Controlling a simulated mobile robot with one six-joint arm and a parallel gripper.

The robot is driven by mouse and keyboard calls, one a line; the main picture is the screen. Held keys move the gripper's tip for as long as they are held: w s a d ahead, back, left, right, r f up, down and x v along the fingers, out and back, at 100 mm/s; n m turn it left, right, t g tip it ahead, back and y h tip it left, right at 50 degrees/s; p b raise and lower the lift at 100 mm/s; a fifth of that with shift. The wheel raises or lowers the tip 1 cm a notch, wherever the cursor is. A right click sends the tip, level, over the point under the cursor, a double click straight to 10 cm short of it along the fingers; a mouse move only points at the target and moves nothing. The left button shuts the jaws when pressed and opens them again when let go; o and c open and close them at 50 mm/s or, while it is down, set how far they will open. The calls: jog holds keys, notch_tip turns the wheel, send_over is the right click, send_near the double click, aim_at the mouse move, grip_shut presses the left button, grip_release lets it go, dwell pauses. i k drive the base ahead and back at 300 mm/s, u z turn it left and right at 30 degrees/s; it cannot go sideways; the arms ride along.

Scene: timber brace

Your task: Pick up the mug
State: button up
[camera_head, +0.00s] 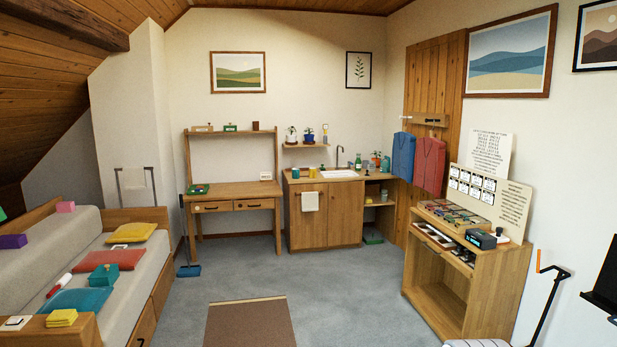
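No mug is clear at this distance. A small teal cup-like thing (295,173) and a small yellow one (312,172) stand on the left part of the sink cabinet's wooden top (303,179), by the far wall. They are too small to tell whether either has a handle. A small yellow thing (384,197) sits on the lower shelf right of the cabinet. My gripper is not in view.
A sink (338,173) is set in the cabinet top. A desk (235,192) stands left of it, a couch (80,270) along the left side, a wooden shelf unit (468,280) at right. Grey carpet (340,275) and a brown rug (249,322) lie clear between them.

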aim_at(296, 172)
jog(key=u, duration=0.25)
jog(key=i, duration=1.4)
jog(key=u, duration=0.7)
jog(key=i, duration=4.75)
jog(key=z, duration=0.9)
jog(key=i, duration=1.55)
jog(key=z, duration=0.4)
jog(key=i, duration=0.65)
jog(key=z, duration=0.25)
jog(key=k, duration=0.65)
